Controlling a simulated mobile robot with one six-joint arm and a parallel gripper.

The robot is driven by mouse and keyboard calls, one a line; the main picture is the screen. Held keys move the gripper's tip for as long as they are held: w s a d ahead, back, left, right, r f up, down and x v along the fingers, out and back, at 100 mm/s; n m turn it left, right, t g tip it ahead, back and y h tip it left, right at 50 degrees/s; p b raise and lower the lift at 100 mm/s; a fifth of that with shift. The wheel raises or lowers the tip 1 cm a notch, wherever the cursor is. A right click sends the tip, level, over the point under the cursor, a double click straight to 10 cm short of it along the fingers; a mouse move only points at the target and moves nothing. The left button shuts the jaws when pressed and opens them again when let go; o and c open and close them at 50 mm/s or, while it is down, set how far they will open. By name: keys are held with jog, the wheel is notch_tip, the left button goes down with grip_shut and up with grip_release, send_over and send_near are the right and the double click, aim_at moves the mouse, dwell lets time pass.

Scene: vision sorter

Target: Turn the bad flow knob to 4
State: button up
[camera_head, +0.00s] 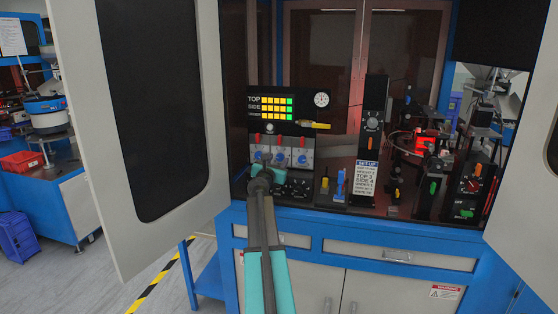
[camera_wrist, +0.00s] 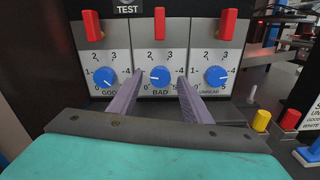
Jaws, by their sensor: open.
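The BAD flow knob (camera_wrist: 160,76) is the round blue middle knob on a white dial panel numbered 0 to 5. Its white mark seems to sit on the left side, near 1, but it is small. My gripper (camera_wrist: 160,88) is open, its two grey fingers pointing at the panel, one on each side of the BAD knob's lower part. I cannot tell whether they touch it. In the head view my gripper (camera_head: 262,172) is in front of the dial panel and hides part of it.
The GOOD knob (camera_wrist: 96,78) is left and the UNREAD knob (camera_wrist: 215,77) right, close beside the fingers. Red levers (camera_wrist: 160,23) stand above the dials. An open cabinet door (camera_head: 155,120) is at left.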

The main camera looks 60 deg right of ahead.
jog(key=shift+w+d, duration=0.25)
jog(key=shift+d, duration=0.45)
jog(key=c, duration=1)
jog(key=shift+c, duration=0.2)
